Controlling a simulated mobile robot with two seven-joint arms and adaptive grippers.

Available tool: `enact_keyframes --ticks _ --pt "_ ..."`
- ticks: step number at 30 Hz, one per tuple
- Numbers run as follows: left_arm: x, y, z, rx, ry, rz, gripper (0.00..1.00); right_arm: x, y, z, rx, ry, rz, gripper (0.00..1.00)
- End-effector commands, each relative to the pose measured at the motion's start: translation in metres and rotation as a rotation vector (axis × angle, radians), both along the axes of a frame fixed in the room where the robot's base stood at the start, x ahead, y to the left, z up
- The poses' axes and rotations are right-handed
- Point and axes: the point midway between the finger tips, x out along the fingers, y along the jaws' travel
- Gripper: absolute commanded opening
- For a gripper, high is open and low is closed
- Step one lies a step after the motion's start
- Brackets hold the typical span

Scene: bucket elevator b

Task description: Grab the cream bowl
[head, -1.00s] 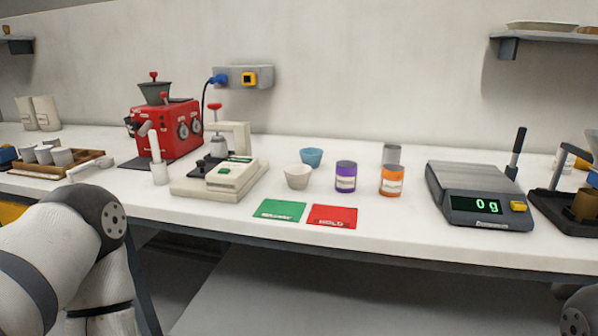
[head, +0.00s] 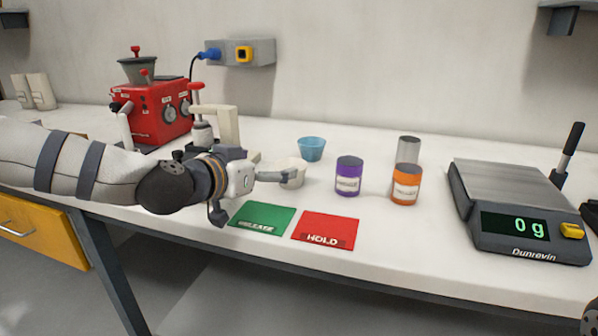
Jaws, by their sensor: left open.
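The cream bowl (head: 294,174) stands upright on the white bench, left of the purple jar and just in front of the blue bowl. My left gripper (head: 252,196) reaches in from the left, above the bench edge by the green card. Its fingers are spread apart and hold nothing. The upper finger overlaps the near left side of the bowl in the head view; I cannot tell whether it touches. Part of the bowl is hidden behind that finger.
A blue bowl (head: 311,149), purple jar (head: 348,176), orange jar (head: 406,184) and grey can (head: 409,149) stand close by. Green (head: 262,217) and red (head: 325,230) cards lie in front. A scale (head: 520,213) is right; a red machine (head: 155,110) is left.

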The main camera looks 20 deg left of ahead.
Motion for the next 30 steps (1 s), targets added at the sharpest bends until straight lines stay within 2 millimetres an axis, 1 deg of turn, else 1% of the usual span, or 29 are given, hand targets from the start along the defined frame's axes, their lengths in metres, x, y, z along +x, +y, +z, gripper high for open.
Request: enact_keyframes --ticks 1,4,8,12,15,18,23,24,26,27,29,30 --pt "0.013 -0.003 -0.02 0.002 0.02 0.0 0.87 -0.009 0.0 -0.009 0.0 0.031 0.0 0.4" --pt "0.031 -0.007 -0.025 0.002 0.019 -0.001 0.87 -0.014 0.0 -0.015 0.0 0.048 0.001 0.4" --pt "0.045 -0.01 -0.025 0.001 0.014 0.0 0.87 -0.017 0.0 -0.018 0.0 0.057 0.002 0.4" --pt "0.071 -0.013 -0.036 0.0 0.017 -0.001 0.87 -0.023 0.0 -0.025 0.0 0.077 0.003 0.4" --pt "0.086 -0.017 -0.039 0.002 0.015 -0.002 0.87 -0.026 0.0 -0.028 0.0 0.086 0.003 0.4" --pt "0.092 -0.018 -0.038 0.001 0.012 -0.003 0.87 -0.026 0.0 -0.028 -0.001 0.088 0.003 0.4" --pt "0.092 -0.018 -0.035 0.0 0.009 -0.003 0.87 -0.026 0.0 -0.028 -0.001 0.086 0.003 0.4" --pt "0.092 -0.018 -0.035 0.0 0.009 -0.003 0.82 -0.026 0.0 -0.028 -0.001 0.086 0.003 0.4" --pt "0.091 -0.018 -0.035 0.0 0.01 -0.003 0.69 -0.025 0.0 -0.028 -0.001 0.085 0.003 0.4" --pt "0.091 -0.018 -0.035 0.0 0.01 -0.003 0.6 -0.025 0.0 -0.028 -0.001 0.085 0.003 0.4" --pt "0.091 -0.018 -0.035 0.0 0.01 -0.003 0.46 -0.026 0.0 -0.028 -0.001 0.085 0.003 0.4" --pt "0.091 -0.018 -0.035 0.0 0.01 -0.003 0.37 -0.026 0.0 -0.028 -0.001 0.085 0.003 0.4"
